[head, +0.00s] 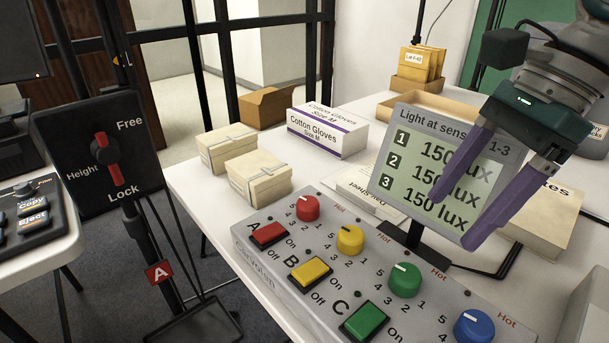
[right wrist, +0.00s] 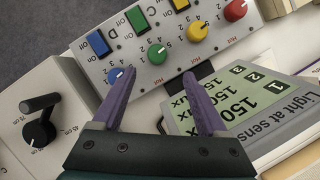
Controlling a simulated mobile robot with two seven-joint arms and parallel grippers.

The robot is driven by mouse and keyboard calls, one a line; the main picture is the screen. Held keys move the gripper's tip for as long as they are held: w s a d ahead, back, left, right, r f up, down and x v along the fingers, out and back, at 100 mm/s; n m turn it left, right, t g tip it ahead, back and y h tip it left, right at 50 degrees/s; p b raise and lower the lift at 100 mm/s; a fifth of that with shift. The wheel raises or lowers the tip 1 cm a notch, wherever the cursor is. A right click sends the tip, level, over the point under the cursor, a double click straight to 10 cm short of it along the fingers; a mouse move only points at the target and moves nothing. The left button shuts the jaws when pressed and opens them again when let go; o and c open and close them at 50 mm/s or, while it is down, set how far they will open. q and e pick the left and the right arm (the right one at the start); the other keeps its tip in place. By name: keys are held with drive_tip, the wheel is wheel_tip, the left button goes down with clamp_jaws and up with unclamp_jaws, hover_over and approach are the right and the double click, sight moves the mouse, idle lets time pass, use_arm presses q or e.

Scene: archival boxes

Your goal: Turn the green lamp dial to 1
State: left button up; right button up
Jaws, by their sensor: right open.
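The green dial (head: 405,280) sits on the grey lamp control panel (head: 262,245), between the yellow dial (head: 350,240) and the blue dial (head: 474,326). Its white mark lies toward the upper left of its cap; I cannot tell which number it meets. In the right wrist view the green dial (right wrist: 158,54) shows just beyond my fingertips. My right gripper (head: 452,224), with purple fingers, is open and empty above the panel, in front of the light display (head: 400,165), apart from the dial. The display reads 150 lux in all three rows. My left gripper is not in view.
A red dial (head: 307,207) and red, yellow and green push buttons (head: 364,321) share the panel. The display's stand rises close behind the dials. Cream boxes (head: 260,180) and a Cotton Gloves box (head: 326,132) stand farther back on the white table.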

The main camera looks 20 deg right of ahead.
sight(410, 272)
drive_tip(key=b+x, duration=0.1)
drive_tip(key=x, duration=0.5)
drive_tip(key=b+x, duration=0.1)
drive_tip(key=x, duration=0.2)
drive_tip(key=shift+s+a+f+b, duration=0.1)
drive_tip(key=shift+s+b, duration=0.25)
drive_tip(key=shift+a+f, duration=0.15)
drive_tip(key=shift+f, duration=0.2)
drive_tip(key=shift+w, duration=0.1)
clamp_jaws()
